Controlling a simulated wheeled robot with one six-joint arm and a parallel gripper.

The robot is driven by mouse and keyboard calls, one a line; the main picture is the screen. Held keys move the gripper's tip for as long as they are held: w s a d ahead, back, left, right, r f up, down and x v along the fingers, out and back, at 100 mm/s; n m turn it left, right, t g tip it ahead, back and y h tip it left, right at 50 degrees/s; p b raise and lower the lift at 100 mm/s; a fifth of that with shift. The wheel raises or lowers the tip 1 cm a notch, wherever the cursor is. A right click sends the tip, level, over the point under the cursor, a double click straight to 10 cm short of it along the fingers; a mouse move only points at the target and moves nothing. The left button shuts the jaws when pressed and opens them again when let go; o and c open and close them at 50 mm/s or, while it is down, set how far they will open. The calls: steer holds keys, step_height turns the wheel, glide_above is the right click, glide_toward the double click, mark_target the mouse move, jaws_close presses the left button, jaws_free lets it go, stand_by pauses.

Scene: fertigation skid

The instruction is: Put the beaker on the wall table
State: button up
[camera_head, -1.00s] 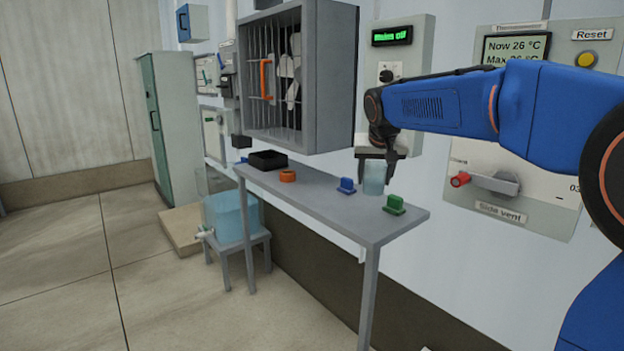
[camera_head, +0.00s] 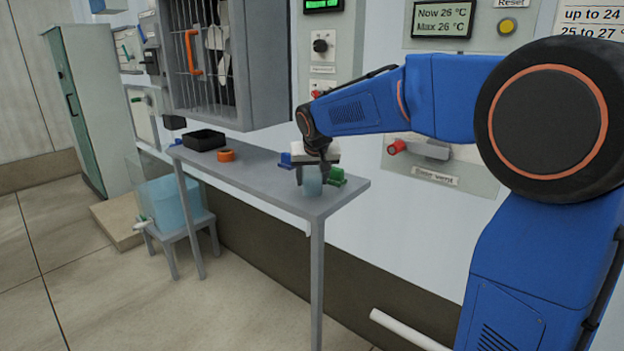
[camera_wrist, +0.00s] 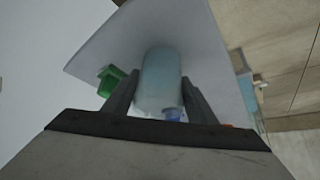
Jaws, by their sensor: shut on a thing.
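The beaker (camera_head: 312,183) is a pale blue, translucent cylinder. My gripper (camera_head: 312,172) is shut on it and holds it upright at the near right part of the wall table (camera_head: 262,178), a narrow grey table along the wall. I cannot tell whether the beaker's base touches the tabletop. In the wrist view the beaker (camera_wrist: 160,80) stands between the two dark fingers, with the grey tabletop (camera_wrist: 205,50) behind it.
A green block (camera_head: 337,175) and a blue block (camera_head: 285,159) are close beside the beaker. An orange ring (camera_head: 226,155) and a black tray (camera_head: 204,140) lie farther left. The table's middle is clear. A grey fan cabinet (camera_head: 270,100) hangs above.

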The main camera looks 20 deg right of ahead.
steer(key=shift+f, duration=0.15)
steer(key=o, duration=1.2)
steer(key=shift+s+a+r, duration=0.1)
steer(key=shift+s+r, duration=0.15)
steer(key=shift+r, duration=0.3)
steer(key=v, duration=1.1)
steer(key=shift+n+g+y, duration=0.5)
steer(key=shift+n+g, duration=0.3)
steer(key=shift+g, duration=0.1)
steer(key=s+d+f, duration=0.2)
steer(key=s+f, duration=0.4)
steer(key=s, duration=0.6)
steer(key=s+d+f, duration=0.3)
steer(key=s+f, duration=0.4)
steer(key=s, duration=0.5)
steer(key=s+d+f, duration=0.3)
steer(key=s+f, duration=0.3)
steer(key=s, duration=0.7)
steer(key=shift+f, duration=0.3)
